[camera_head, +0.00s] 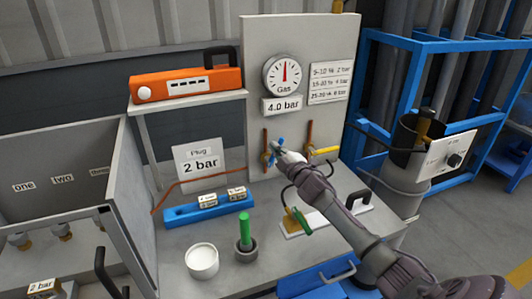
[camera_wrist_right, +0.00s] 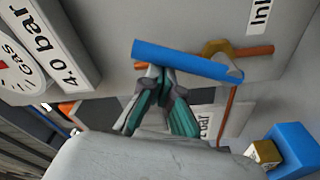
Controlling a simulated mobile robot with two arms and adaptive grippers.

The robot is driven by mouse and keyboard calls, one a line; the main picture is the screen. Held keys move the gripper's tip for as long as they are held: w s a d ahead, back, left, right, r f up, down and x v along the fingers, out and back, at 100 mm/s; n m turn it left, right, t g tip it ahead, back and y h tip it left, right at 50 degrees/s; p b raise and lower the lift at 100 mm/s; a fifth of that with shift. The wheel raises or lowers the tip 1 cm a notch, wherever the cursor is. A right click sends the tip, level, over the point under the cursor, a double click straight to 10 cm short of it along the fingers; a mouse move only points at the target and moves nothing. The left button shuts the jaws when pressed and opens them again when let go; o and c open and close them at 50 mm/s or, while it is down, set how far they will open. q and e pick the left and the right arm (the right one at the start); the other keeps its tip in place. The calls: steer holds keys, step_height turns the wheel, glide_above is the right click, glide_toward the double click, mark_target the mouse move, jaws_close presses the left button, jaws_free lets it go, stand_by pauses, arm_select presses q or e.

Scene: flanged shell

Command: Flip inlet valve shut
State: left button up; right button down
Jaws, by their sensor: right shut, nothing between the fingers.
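The inlet valve has a blue lever (camera_head: 281,142) on a brass body, set in a copper pipe on the grey panel. In the right wrist view the blue lever (camera_wrist_right: 185,60) runs at a slant to the copper pipe (camera_wrist_right: 258,50), beside a partly cut-off label (camera_wrist_right: 262,15) reading "Inl". My right gripper (camera_head: 279,150) is shut and empty. Its fingertips (camera_wrist_right: 160,74) are at the lever's edge, near its free end; I cannot tell whether they touch it. My left gripper is not in view.
A second valve with a yellow lever (camera_head: 324,151) is close on the right. The gas gauge (camera_head: 283,74) and "4.0 bar" label are above. A blue block (camera_head: 208,208), a white cup (camera_head: 202,262) and a green peg (camera_head: 245,230) stand on the bench below.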

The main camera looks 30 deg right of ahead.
steer(key=s+d+f+m+h+b, duration=0.1)
steer(key=d+f+m, duration=0.4)
steer(key=m, duration=0.9)
steer(key=shift+s+d+m+h+b, duration=0.15)
steer(key=shift+d+m+h+b, duration=0.15)
steer(key=shift+h+b, duration=0.65)
steer(key=shift+f, duration=0.2)
steer(key=r+p, duration=0.2)
steer(key=r, duration=0.1)
steer(key=w+r+p, duration=0.1)
steer(key=r, duration=0.1)
steer(key=shift+r+p, duration=0.15)
steer(key=shift+p, duration=0.2)
steer(key=f+b+v, duration=0.1)
steer(key=b+v, duration=0.1)
steer(key=v, duration=0.8)
steer(key=shift+d+f, duration=0.15)
steer(key=shift+f, duration=0.05)
